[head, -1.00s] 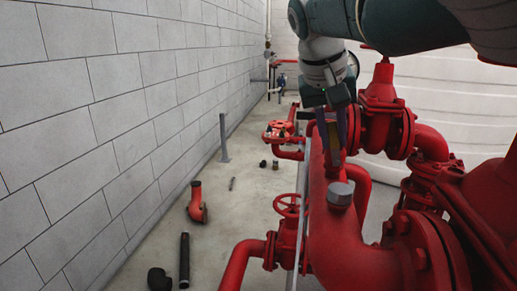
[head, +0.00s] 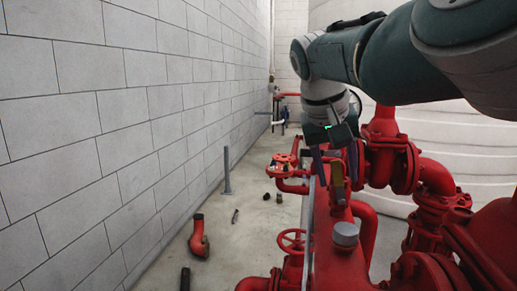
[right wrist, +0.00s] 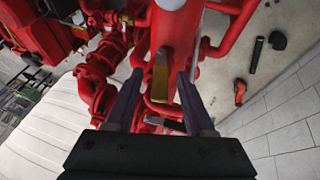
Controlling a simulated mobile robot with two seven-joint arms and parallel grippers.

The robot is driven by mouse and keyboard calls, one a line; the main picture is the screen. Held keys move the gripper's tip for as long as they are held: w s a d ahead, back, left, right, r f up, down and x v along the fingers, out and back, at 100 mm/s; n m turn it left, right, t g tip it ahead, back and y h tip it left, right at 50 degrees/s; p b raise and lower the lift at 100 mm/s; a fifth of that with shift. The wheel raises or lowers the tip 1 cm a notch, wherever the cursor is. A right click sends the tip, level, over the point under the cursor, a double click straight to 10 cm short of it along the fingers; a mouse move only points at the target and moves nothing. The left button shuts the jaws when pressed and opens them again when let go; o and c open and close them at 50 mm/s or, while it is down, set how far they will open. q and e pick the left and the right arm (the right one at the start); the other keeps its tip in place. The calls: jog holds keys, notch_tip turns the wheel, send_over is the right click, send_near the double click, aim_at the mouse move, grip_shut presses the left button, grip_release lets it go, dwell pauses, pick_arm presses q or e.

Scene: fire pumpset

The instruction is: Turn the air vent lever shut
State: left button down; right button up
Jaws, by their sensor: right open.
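In the right wrist view the lever (right wrist: 160,84) shows as a yellow bar in front of the pipe, between my fingers in the picture. My right gripper (head: 335,170) is open, pointing down over the pipe, with one dark finger on each side of the lever in the picture. Its fingers (right wrist: 159,76) also show in the right wrist view. I cannot tell whether either finger touches the lever. My left gripper is out of view.
A grey cap (head: 345,234) stands on the pipe close in front of the gripper. Red valves (head: 388,160) crowd the right side. A red handwheel (head: 291,241) is at the left of the pipe. A loose red elbow (head: 199,238) lies on the floor by the block wall.

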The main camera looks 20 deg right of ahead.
jog(key=p+v, duration=0.1)
jog(key=v, duration=0.1)
jog(key=shift+r, duration=0.25)
jog(key=b+v, duration=0.1)
jog(key=v, duration=0.6)
jog(key=shift+s+a+f, duration=0.1)
